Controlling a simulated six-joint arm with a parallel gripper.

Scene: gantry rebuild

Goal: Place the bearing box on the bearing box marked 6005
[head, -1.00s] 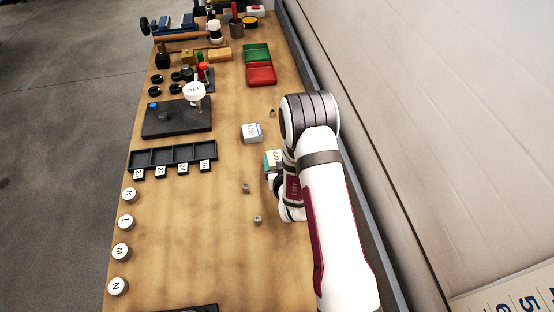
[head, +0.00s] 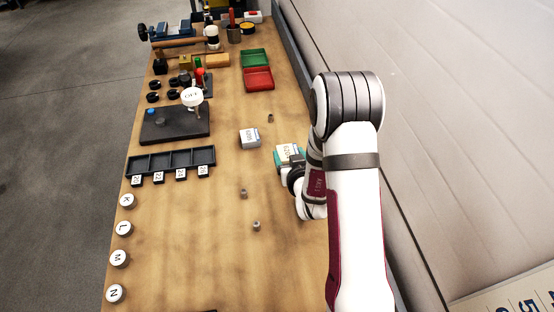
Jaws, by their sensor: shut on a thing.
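A white and teal bearing box (head: 283,153) with a printed label is at my gripper (head: 292,162), right of the bench's middle. My gripper is shut on this box. The arm hides part of the box and most of the fingers, and I cannot tell how high it is held. A second bearing box (head: 249,139), white and blue-grey with a printed label, sits on the bench to the left of my gripper, apart from it. The print on both labels is too small to read surely, so I cannot tell which is marked 6005.
Green (head: 254,58) and red (head: 258,79) trays lie farther back. A black compartment tray (head: 171,161) and a dark plate (head: 175,124) are on the left. Small grey parts (head: 256,225) stand in front of the boxes. The near middle of the bench is mostly clear.

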